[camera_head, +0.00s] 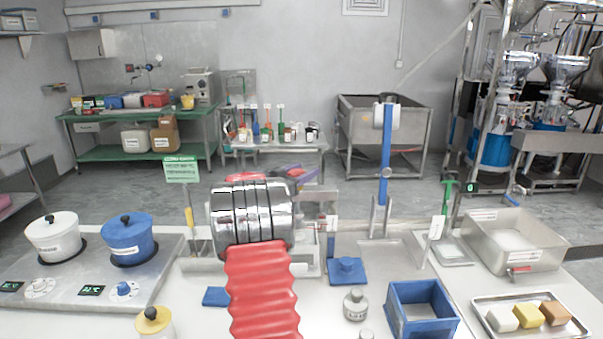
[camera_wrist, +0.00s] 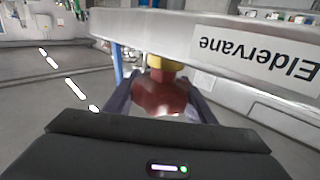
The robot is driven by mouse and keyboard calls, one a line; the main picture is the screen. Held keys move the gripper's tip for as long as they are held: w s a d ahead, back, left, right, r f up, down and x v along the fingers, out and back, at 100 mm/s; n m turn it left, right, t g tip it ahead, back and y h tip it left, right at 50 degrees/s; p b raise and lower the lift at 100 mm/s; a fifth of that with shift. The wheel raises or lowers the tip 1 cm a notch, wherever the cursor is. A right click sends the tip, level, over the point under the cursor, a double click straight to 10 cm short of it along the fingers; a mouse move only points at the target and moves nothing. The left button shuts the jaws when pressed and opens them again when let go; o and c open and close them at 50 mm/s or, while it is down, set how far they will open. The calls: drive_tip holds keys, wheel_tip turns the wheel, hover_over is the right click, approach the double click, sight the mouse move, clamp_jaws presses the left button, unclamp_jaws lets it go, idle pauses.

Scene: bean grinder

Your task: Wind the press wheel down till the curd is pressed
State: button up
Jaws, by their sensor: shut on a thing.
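In the wrist view, the dark purple fingers of my gripper (camera_wrist: 158,92) are closed around a red part with a yellow hub (camera_wrist: 158,66), which looks like the press wheel (camera_wrist: 160,97). A pale beam lettered "Eldervane" (camera_wrist: 215,42) crosses above it, upside down in this view. In the head view, my gripper (camera_head: 292,172) shows only partly, as purple pieces beyond my chrome wrist and red arm. My arm hides most of the press there. I cannot see the curd or how far the wheel is wound.
A hotplate holds a white pot (camera_head: 53,240) and a blue pot (camera_head: 128,243) at left. At right are a blue box (camera_head: 420,312), a tray (camera_head: 487,322) with three blocks, and a steel basin (camera_head: 535,258).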

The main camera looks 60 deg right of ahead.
drive_tip(key=shift+s+a+m+g+y, duration=0.1)
drive_tip(key=shift+s+m+g+y, duration=0.15)
drive_tip(key=shift+m+g+y, duration=0.55)
drive_tip(key=shift+s+m+g+y, duration=0.35)
drive_tip(key=shift+m+g, duration=0.5)
drive_tip(key=shift+g, duration=0.7)
drive_tip(key=shift+s+a+m+g+y, duration=0.1)
drive_tip(key=shift+s+m+g+y, duration=0.1)
drive_tip(key=shift+m+g+y, duration=0.6)
drive_tip(key=shift+s+g, duration=0.1)
drive_tip(key=shift+g, duration=0.45)
drive_tip(key=o, duration=0.8)
drive_tip(key=shift+c, duration=0.2)
drive_tip(key=shift+o, duration=1.4)
drive_tip(key=shift+w, duration=0.2)
drive_tip(key=shift+w+a, duration=0.3)
drive_tip(key=shift+a, duration=0.1)
drive_tip(key=v, duration=1.2)
drive_tip(key=shift+w+a, duration=0.15)
drive_tip(key=shift+a, duration=0.25)
